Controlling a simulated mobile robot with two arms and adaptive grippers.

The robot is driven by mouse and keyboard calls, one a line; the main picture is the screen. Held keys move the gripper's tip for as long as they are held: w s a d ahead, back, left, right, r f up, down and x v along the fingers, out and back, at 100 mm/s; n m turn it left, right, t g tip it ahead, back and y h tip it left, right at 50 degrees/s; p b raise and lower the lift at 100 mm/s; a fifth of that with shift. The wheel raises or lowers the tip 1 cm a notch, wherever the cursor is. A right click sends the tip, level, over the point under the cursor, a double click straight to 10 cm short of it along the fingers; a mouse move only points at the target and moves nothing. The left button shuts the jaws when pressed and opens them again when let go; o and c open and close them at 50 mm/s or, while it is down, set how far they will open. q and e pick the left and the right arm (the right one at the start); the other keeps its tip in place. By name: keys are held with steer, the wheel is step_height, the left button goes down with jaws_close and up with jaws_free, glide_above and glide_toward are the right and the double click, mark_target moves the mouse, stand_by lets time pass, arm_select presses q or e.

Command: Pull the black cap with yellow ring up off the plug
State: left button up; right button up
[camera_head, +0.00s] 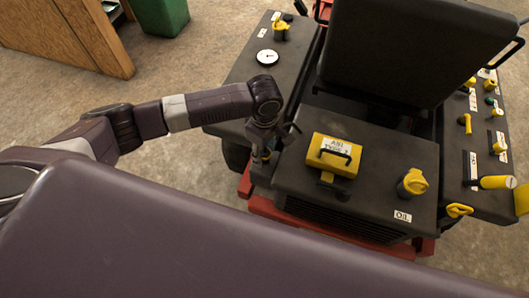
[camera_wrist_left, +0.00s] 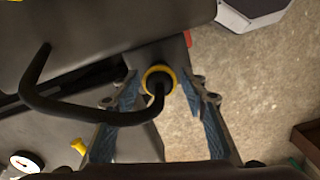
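The black cap with yellow ring (camera_wrist_left: 159,79) is in the upper middle of the left wrist view, seated at the end of a machine surface. A black curved hose or handle (camera_wrist_left: 75,116) runs from the cap to the left. My left gripper (camera_wrist_left: 160,88) is open, with one blue-padded finger on each side of the cap and a small gap visible on both sides. In the head view my left gripper (camera_head: 263,148) points down at the machine's near left corner, and it mostly hides the cap there. The plug under the cap is hidden. My right gripper is not in view.
The machine has a yellow "AIR TYPE 2" box (camera_head: 333,156), a yellow oil cap (camera_head: 412,183), a white gauge (camera_head: 267,57) and a large dark seat (camera_head: 405,45). Several yellow handles line its right panel. A green bin (camera_head: 160,15) and a wooden cabinet (camera_head: 75,35) stand at the upper left.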

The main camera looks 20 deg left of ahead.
arm_select(q)
steer(key=shift+f, duration=0.55)
steer(key=shift+c, duration=0.3)
jaws_close()
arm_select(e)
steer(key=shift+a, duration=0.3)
